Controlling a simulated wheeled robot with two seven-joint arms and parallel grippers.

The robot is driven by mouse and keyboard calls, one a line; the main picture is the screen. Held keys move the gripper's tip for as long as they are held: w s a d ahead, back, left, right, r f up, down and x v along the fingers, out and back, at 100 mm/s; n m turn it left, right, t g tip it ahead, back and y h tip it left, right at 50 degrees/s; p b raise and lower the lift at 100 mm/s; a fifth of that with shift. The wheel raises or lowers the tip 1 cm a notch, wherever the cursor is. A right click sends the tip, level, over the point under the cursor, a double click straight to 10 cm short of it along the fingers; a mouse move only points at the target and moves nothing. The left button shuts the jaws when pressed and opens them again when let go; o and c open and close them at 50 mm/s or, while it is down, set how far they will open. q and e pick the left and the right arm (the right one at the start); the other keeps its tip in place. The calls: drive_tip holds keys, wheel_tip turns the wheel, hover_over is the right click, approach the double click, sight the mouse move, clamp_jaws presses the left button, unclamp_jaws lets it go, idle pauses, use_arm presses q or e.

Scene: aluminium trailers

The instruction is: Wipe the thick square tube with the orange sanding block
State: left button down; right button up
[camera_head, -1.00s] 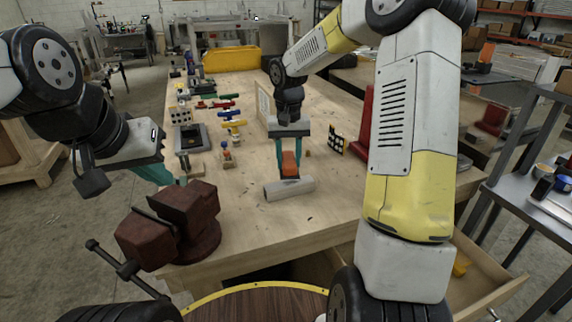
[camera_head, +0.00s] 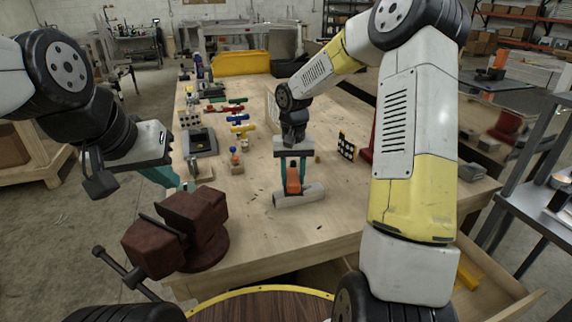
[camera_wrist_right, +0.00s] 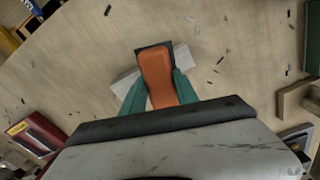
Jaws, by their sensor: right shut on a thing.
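My right gripper (camera_head: 293,180) is shut on the orange sanding block (camera_head: 293,179), with one teal finger on each side of it. The block also shows in the right wrist view (camera_wrist_right: 158,74). The thick square tube (camera_head: 308,193), pale grey, lies on the workbench under the block. The block is at the tube's middle and hides part of it; I cannot tell for sure whether they touch. In the right wrist view the tube's ends (camera_wrist_right: 182,55) stick out on both sides of the block. My left gripper (camera_head: 172,180) is empty above the bench's left edge, its fingertips partly hidden by the vise.
A dark red vise (camera_head: 200,225) stands at the bench's near left corner. Clamps (camera_head: 238,118) and small tools lie to the left on the wooden workbench (camera_head: 262,235). A yellow bin (camera_head: 241,62) is at the back. The bench around the tube is mostly clear.

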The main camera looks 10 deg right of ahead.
sight(314, 187)
drive_tip(key=shift+f, duration=1)
idle(0.6)
drive_tip(key=shift+d, duration=0.1)
drive_tip(key=shift+w+d+r, duration=0.1)
drive_tip(key=shift+w+d, duration=0.1)
drive_tip(key=shift+d, duration=0.65)
drive_tip(key=shift+w+d, duration=0.15)
drive_tip(key=shift+d, duration=0.7)
drive_tip(key=shift+w+d, duration=0.2)
drive_tip(key=shift+d, duration=0.7)
drive_tip(key=shift+w+d, duration=0.15)
drive_tip(key=shift+d, duration=0.75)
drive_tip(key=shift+s+a, duration=0.2)
drive_tip(key=shift+a, duration=0.75)
drive_tip(key=shift+s+a, duration=0.15)
drive_tip(key=shift+a, duration=0.75)
drive_tip(key=shift+s+a+f, duration=0.15)
drive_tip(key=shift+s+a, duration=0.05)
drive_tip(key=shift+a, duration=0.7)
drive_tip(key=shift+s+a+f, duration=0.1)
drive_tip(key=shift+s+a, duration=0.1)
drive_tip(key=shift+a, duration=0.65)
drive_tip(key=shift+r, duration=3.05)
